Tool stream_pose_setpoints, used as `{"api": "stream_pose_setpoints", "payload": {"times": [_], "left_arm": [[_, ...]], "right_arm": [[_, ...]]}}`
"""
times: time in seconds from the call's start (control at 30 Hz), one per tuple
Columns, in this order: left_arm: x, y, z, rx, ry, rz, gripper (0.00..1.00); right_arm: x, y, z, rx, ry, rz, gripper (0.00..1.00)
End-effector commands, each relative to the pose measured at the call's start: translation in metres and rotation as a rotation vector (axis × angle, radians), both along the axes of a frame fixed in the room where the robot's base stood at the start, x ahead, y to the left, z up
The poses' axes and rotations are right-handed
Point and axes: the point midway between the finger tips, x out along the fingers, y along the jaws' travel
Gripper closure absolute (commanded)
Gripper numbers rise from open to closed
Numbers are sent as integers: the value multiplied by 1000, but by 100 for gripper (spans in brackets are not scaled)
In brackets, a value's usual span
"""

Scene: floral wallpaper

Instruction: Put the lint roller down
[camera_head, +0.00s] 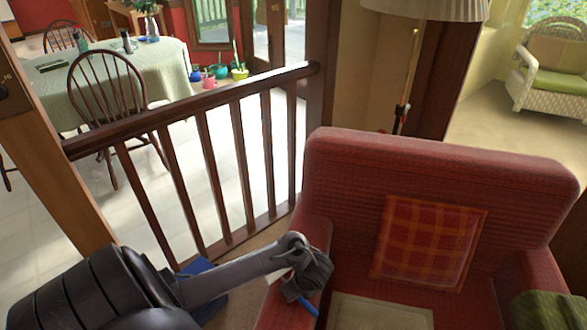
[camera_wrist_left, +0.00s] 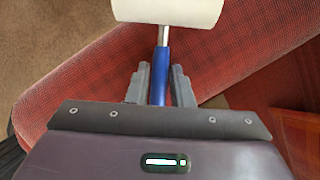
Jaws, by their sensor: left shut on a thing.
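The lint roller has a white roll (camera_wrist_left: 168,10) and a blue handle (camera_wrist_left: 160,68), joined by a metal neck. My left gripper (camera_wrist_left: 159,84) is shut on the blue handle, with one finger on each side of it. In the head view my left gripper (camera_head: 308,278) is over the left arm of the red armchair (camera_head: 430,165), and the blue handle (camera_head: 310,306) shows just below its fingers. The roll is mostly hidden behind the gripper there. The left wrist view shows red upholstery (camera_wrist_left: 85,80) beneath the roller. My right gripper is not in view.
A plaid cushion (camera_head: 430,242) leans on the chair back and a beige item (camera_head: 380,312) lies on the seat. A dark wooden railing (camera_head: 205,160) stands left of the chair. A blue object (camera_head: 203,290) is partly hidden behind my left arm. A lamp (camera_head: 425,10) stands behind the chair.

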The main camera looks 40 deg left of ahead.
Motion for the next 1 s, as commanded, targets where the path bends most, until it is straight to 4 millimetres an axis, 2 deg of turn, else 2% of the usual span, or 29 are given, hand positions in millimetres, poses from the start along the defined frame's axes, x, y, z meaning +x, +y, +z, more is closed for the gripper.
{"api": "stream_pose_setpoints", "payload": {"times": [0.03, 0.17, 0.43, 0.53, 0.67, 1.0], "left_arm": [[0, 0, -1, 1, 0, 0, 76], [0, 0, 0, 0, 0, 0, 59], [0, 0, 0, 0, 0, 0, 58], [0, -1, 6, -1, 0, -1, 58], [0, -9, 26, -4, -1, -1, 58], [-3, -37, 93, -5, -1, 1, 58]], "right_arm": [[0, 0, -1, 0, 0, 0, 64], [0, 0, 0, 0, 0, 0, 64], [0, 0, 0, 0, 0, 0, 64], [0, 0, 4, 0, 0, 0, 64], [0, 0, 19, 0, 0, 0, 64], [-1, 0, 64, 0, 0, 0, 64]]}}
